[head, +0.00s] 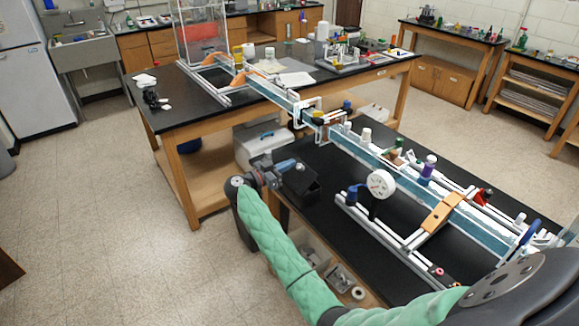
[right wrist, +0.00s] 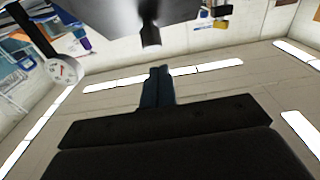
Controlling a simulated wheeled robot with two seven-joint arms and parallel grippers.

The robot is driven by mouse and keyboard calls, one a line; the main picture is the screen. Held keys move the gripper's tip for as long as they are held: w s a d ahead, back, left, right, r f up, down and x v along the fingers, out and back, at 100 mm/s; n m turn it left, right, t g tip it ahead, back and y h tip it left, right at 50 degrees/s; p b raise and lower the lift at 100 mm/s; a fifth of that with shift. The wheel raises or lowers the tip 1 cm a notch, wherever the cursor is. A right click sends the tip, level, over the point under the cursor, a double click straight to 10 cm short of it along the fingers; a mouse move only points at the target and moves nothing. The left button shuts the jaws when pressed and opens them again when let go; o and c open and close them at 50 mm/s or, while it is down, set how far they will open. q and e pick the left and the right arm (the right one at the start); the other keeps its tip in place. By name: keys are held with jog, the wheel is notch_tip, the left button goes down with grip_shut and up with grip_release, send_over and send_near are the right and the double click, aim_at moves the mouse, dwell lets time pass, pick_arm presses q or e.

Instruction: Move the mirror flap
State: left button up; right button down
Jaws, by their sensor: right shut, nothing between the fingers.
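I cannot pick out the mirror flap with certainty in either view. In the head view my right gripper (head: 286,165) is beside the near edge of the long bench, close to a small black box (head: 301,187). Its blue fingers are shut and empty. They also show shut in the right wrist view (right wrist: 157,86). A grey panel (right wrist: 125,14) with a dark cylindrical stub (right wrist: 150,35) hangs into the top of that view, apart from the fingertips. I cannot tell what this panel is. My left gripper is out of view.
A long rail frame (head: 373,158) runs across two black-topped benches. A white round gauge (head: 381,184) stands on it and also shows in the wrist view (right wrist: 62,70). An orange bracket (head: 443,213) bridges the rails. Open floor (head: 110,220) lies left of the benches.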

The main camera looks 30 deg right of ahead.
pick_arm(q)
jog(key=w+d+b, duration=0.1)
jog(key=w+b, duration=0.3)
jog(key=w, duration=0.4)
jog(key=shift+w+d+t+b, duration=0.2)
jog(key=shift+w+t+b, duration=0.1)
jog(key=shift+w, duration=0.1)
pick_arm(e)
jog(key=a+r, duration=0.2)
jog(key=a, duration=0.9)
jog(key=shift+s+a+r, duration=0.2)
jog(key=shift+s, duration=0.15)
jog(key=shift+m, duration=0.3)
